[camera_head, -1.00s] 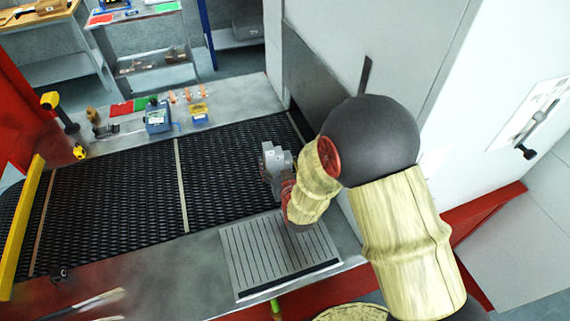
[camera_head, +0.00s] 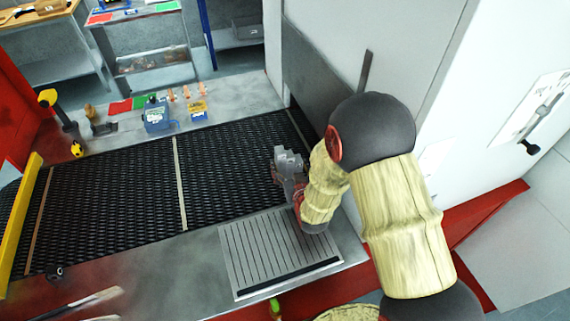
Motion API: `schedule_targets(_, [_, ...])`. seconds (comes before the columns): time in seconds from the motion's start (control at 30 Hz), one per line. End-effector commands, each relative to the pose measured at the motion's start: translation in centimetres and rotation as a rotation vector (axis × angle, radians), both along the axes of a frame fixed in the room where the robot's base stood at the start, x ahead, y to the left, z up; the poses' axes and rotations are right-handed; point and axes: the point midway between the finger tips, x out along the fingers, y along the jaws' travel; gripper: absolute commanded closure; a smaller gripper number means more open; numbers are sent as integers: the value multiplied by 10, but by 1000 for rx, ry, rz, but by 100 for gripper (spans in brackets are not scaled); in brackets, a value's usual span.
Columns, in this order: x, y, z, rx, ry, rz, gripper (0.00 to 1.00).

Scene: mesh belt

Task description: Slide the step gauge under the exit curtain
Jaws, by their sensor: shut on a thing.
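My gripper (camera_head: 286,166) is over the right end of the black mesh belt (camera_head: 225,165), close to the exit opening. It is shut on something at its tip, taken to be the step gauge. The grey, blocky shape there is too small to separate gauge from fingers. The exit curtain (camera_head: 318,85) is a dark grey hanging sheet in front of the white housing, behind and above my gripper. My arm hides its lower right part. I cannot tell whether the held piece touches the belt or the curtain.
A grooved metal plate (camera_head: 245,245) lies on the near ledge, below my gripper. Blue devices (camera_head: 157,115) and small pegs stand on the far ledge. A yellow bar (camera_head: 25,220) crosses the belt's left end. The belt between is clear.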

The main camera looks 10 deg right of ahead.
Motion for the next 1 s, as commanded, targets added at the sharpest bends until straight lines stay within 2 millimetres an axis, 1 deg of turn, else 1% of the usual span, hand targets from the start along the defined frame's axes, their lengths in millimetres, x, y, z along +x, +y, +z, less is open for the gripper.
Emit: schedule_targets(1.0, [15,-70,2,0,-4,-3,76])
